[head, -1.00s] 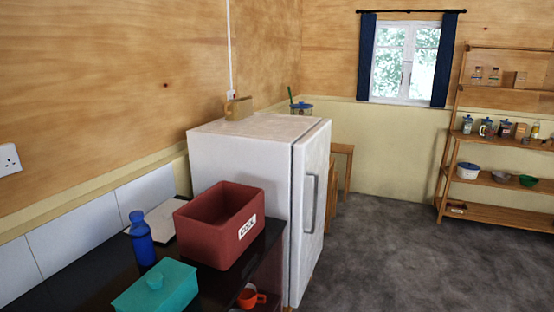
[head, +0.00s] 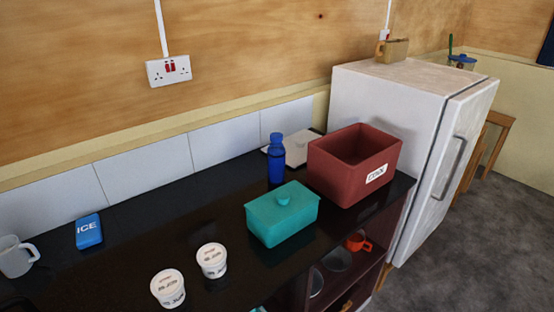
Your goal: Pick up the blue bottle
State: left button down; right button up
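The blue bottle (head: 276,160) stands upright on the black counter (head: 150,243), in the middle of the head view. It has a blue cap. It is behind the teal lidded box (head: 283,218) and to the left of the red-brown bin (head: 345,170). Its front is unobstructed down to near its base. Neither of my grippers is in view.
Two white tubs (head: 212,260), a blue ice pack (head: 88,232) and a white mug (head: 15,257) stand on the counter to the left. A pale flat item (head: 301,147) lies behind the bottle. A white fridge (head: 400,110) stands at the right. An orange cup (head: 357,242) sits on a shelf below.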

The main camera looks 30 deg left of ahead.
aim_at(276, 151)
jog(key=u, duration=0.25)
jog(key=i+l+u, duration=0.25)
jog(key=l, duration=0.15)
jog(key=l+u, duration=0.55)
jog(key=l, duration=0.25)
